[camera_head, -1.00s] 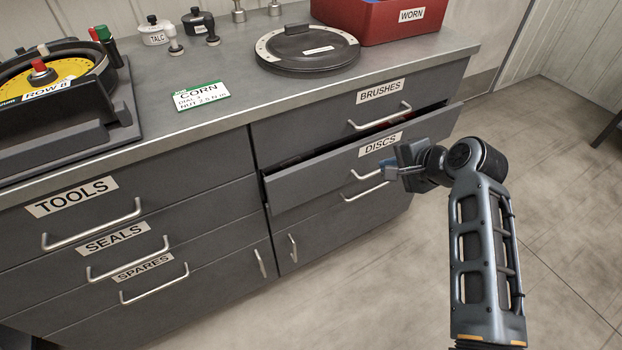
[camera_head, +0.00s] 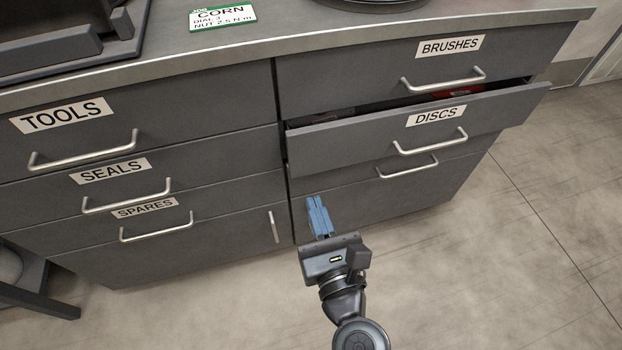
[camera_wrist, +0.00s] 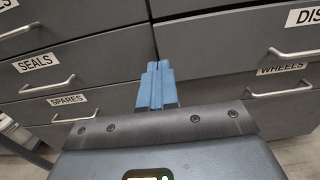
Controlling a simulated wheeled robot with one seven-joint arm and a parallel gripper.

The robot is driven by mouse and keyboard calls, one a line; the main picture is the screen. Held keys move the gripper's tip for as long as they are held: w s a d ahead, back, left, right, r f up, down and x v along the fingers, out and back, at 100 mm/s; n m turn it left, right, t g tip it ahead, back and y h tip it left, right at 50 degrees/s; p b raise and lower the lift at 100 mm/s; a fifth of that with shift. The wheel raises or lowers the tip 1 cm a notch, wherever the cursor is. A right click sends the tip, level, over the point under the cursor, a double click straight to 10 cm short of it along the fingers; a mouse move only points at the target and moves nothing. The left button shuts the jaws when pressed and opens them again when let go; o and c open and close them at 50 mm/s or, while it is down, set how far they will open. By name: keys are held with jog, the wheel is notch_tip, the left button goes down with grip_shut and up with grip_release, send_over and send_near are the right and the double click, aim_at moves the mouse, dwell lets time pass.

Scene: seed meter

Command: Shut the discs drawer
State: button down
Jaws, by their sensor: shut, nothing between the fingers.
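The discs drawer (camera_head: 360,142) is grey with a white DISCS label and a bar handle (camera_head: 431,143). It stands partly open below the brushes drawer, with something dark and something red showing in the gap above its front. Part of it shows at the upper right of the wrist view (camera_wrist: 225,42). My gripper (camera_head: 316,203) has blue fingers held together and empty. In the head view it is below and left of the discs handle, in front of the lower drawer fronts. In the wrist view the fingers (camera_wrist: 155,72) point toward the seam between the two drawer columns. I cannot tell whether they touch anything.
The brushes drawer (camera_head: 360,80) above is shut. The tools (camera_head: 200,133), seals and spares drawers on the left are shut, with protruding handles. A wheels drawer (camera_wrist: 225,88) lies below the discs drawer. The worktop holds a CORN card (camera_head: 222,17). The floor in front is clear.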

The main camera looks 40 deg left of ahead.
aim_at(293, 140)
jog(key=b+x, duration=0.1)
jog(key=x, duration=1.2)
jog(key=shift+w, duration=0.1)
jog(key=b+x, duration=0.1)
jog(key=x, duration=0.3)
jog(key=shift+a, duration=0.1)
jog(key=shift+w+a+r, duration=0.15)
jog(key=shift+w+r, duration=0.1)
